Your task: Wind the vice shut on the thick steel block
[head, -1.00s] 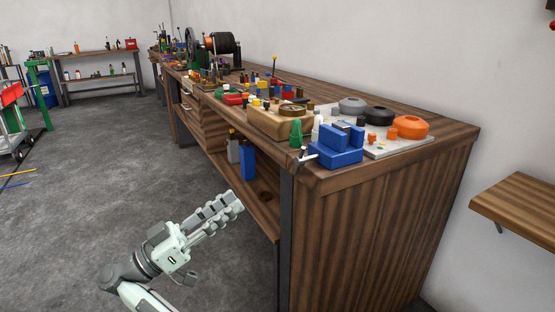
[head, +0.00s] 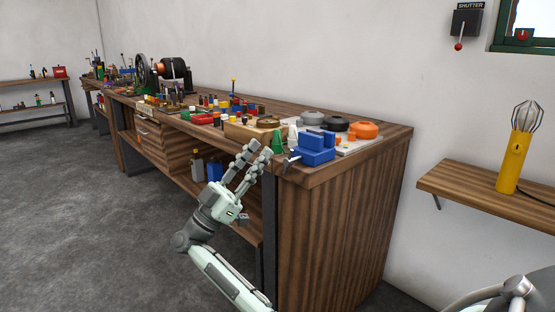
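The blue vice (head: 313,155) is fixed at the near front corner of the long workbench. Its metal crank handle (head: 291,160) sticks out at the vice's left side, over the bench's front edge. I cannot clearly make out the steel block; the gap between the jaws is too small to read.
The workbench top (head: 385,140) holds a green cone (head: 278,142), a wooden block (head: 250,131), an orange round part (head: 364,130) and many small parts. A wall shelf (head: 460,188) at the right carries a yellow lamp (head: 514,160). The floor left of the bench is clear.

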